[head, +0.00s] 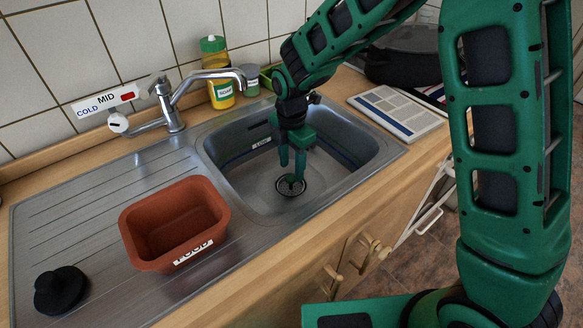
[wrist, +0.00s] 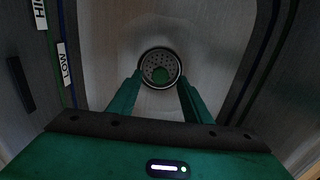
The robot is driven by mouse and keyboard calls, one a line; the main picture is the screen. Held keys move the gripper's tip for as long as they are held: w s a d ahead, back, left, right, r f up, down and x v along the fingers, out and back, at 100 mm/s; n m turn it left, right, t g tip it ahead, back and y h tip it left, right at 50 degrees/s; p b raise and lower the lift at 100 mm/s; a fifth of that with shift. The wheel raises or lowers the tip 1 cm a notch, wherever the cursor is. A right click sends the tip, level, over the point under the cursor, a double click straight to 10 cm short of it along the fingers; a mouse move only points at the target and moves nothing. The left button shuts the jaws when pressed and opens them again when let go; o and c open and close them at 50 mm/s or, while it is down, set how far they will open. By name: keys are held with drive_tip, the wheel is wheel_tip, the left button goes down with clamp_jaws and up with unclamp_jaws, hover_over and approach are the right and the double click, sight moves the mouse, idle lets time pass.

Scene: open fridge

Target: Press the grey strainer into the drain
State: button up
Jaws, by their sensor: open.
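The grey strainer (wrist: 152,62) is a round perforated disc with a green patch at its middle. It lies at the drain (head: 303,190) in the floor of the sink basin; I cannot tell how deep it sits. In the head view the strainer (head: 284,188) is partly hidden by my fingers. My gripper (head: 291,165) points down into the basin, just above the strainer. In the wrist view my gripper (wrist: 159,82) is open, with one finger on each side of the strainer and nothing held between them.
Basin walls (head: 340,138) surround my gripper, one bearing a LOW label (wrist: 65,64). A brown FOOD tub (head: 142,238) and a black stopper (head: 62,290) are on the drainboard. The tap (head: 205,76) and soap bottle (head: 220,92) stand behind. A booklet (head: 395,110) lies right.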

drive_tip(key=shift+r, duration=1.45)
